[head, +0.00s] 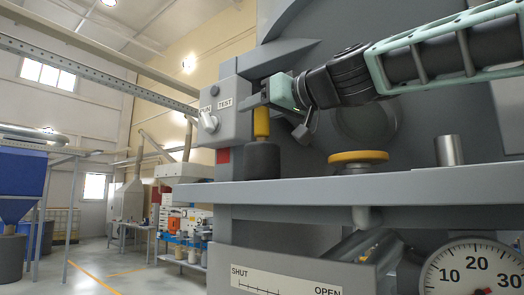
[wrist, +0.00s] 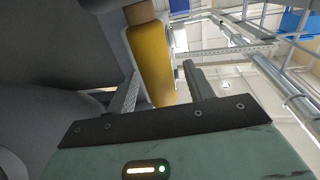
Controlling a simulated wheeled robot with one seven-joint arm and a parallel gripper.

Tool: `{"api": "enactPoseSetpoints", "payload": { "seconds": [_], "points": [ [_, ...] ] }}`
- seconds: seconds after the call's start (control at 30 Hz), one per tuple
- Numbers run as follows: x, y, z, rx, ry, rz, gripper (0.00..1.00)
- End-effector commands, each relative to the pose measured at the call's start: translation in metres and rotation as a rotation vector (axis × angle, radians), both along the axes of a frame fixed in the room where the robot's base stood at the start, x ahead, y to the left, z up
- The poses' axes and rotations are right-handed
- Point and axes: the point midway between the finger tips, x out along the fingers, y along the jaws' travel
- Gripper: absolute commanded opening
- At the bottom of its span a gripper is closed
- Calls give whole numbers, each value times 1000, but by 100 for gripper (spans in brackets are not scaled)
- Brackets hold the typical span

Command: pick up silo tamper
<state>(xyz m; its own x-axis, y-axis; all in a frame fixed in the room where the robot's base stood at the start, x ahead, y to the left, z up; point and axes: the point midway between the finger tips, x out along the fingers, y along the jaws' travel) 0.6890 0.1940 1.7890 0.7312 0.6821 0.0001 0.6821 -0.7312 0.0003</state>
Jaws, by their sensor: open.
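The silo tamper (head: 262,160), a dark cylinder with an upright yellow handle, stands on the grey shelf (head: 400,190). My gripper (head: 270,108) is at the top of the handle. In the wrist view the yellow handle (wrist: 152,62) lies between the two open fingers of my gripper (wrist: 162,85), apparently nearer the left finger. I cannot tell whether either finger touches it. The tamper's dark base is not clearly made out in the wrist view.
A grey box (head: 222,115) with a RUN/TEST knob is just left of the tamper. A yellow handwheel (head: 357,157) and a metal cylinder (head: 449,151) are to its right. A dial gauge (head: 478,272) is below the shelf. A large grey machine body rises behind.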

Motion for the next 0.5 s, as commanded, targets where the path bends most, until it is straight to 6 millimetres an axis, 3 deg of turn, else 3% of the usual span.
{"api": "enactPoseSetpoints", "payload": {
  "seconds": [0.07,0.2,0.27,0.5],
  "points": [
    [0,0,0,0,0,0,52],
    [0,0,0,0,0,0,13],
    [0,0,0,0,0,0,0],
    [-1,-1,1,2,-2,0,0]
  ]
}}
